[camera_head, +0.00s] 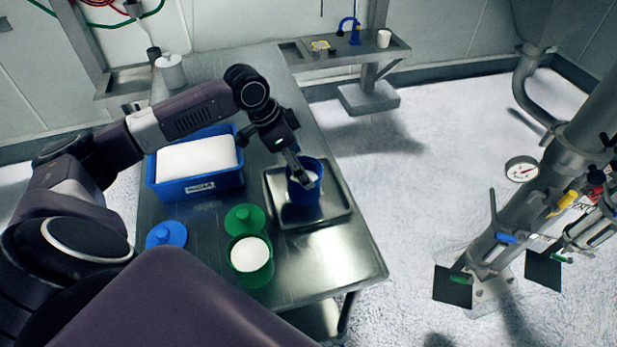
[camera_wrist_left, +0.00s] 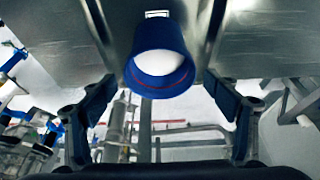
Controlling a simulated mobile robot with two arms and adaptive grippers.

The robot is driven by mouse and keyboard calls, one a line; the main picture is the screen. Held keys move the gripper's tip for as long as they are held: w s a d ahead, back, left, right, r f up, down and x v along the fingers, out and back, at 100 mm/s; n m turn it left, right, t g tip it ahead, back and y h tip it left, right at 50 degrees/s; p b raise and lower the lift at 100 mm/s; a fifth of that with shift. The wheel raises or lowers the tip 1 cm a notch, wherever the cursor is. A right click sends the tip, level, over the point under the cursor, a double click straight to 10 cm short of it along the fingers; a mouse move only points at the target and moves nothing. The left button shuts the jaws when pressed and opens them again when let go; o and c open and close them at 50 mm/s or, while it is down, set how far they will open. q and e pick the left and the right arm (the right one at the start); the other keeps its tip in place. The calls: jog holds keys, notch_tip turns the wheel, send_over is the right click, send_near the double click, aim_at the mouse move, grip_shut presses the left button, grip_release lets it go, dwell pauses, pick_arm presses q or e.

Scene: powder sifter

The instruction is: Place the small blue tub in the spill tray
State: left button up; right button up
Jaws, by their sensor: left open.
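The small blue tub (camera_head: 305,196), open and holding white powder, stands upright in the metal spill tray (camera_head: 334,216), as far as I can see. In the left wrist view the blue tub (camera_wrist_left: 160,55) shows between and beyond the two spread fingers, with clear gaps on both sides. The left gripper is open. My right gripper is in neither view.
A large blue bin of white powder (camera_head: 198,188) stands left of the tray. A green tub of powder (camera_head: 250,262), a green lid (camera_head: 244,219) and a blue lid (camera_head: 166,235) are on the metal table (camera_head: 330,275). The table's right front is clear.

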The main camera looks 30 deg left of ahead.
pick_arm(q)
jog(key=shift+v, duration=2.15)
